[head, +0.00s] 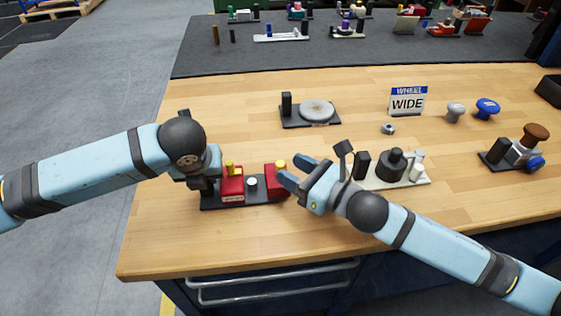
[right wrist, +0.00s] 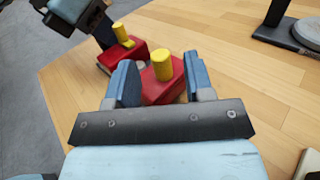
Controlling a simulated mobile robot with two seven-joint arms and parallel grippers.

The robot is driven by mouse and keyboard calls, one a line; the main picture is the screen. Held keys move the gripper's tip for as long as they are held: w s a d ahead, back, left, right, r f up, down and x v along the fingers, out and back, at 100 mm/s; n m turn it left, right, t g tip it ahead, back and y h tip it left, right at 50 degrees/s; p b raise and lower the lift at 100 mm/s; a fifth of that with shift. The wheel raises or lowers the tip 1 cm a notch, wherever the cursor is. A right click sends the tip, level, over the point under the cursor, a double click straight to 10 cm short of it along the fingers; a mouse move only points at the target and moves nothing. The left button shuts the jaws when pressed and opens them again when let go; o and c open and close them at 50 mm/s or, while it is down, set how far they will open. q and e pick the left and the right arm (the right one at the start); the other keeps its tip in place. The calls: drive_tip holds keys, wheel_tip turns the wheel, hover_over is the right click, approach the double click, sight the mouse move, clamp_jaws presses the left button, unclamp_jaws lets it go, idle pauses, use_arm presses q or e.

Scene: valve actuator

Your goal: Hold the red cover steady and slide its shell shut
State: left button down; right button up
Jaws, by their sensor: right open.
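The red cover is in two red parts on a black base (head: 236,201). The left red part (head: 232,189) has a yellow knob and a pale label. The right red part, the shell (head: 273,176), has a yellow knob (head: 281,163). A pale round piece (head: 252,182) stands in the gap between them. My right gripper (head: 294,171) is open at the shell's right side. In the right wrist view, the shell (right wrist: 160,93) shows between its blue fingers (right wrist: 160,80); contact is unclear. My left gripper (head: 206,184) is at the left part's left end; its fingers are mostly hidden.
A pale base with a black knob (head: 391,165) stands close behind my right wrist. A black base with a grey disc (head: 317,109) is behind the cover. A "WIDE" sign (head: 407,102) and blue wheel (head: 487,108) stand farther back. The table front is clear.

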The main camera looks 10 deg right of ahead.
sight(280, 163)
use_arm(q)
drive_tip(key=shift+s+f, duration=0.15)
drive_tip(key=shift+f, duration=0.2)
use_arm(e)
drive_tip(key=shift+x, duration=1.8)
clamp_jaws()
drive_tip(key=a, duration=0.4)
drive_tip(key=shift+a, duration=0.3)
use_arm(q)
drive_tip(key=shift+d, duration=0.1)
use_arm(e)
drive_tip(key=shift+a, duration=0.25)
drive_tip(key=shift+s, duration=0.1)
unclamp_jaws()
drive_tip(key=shift+a, duration=0.1)
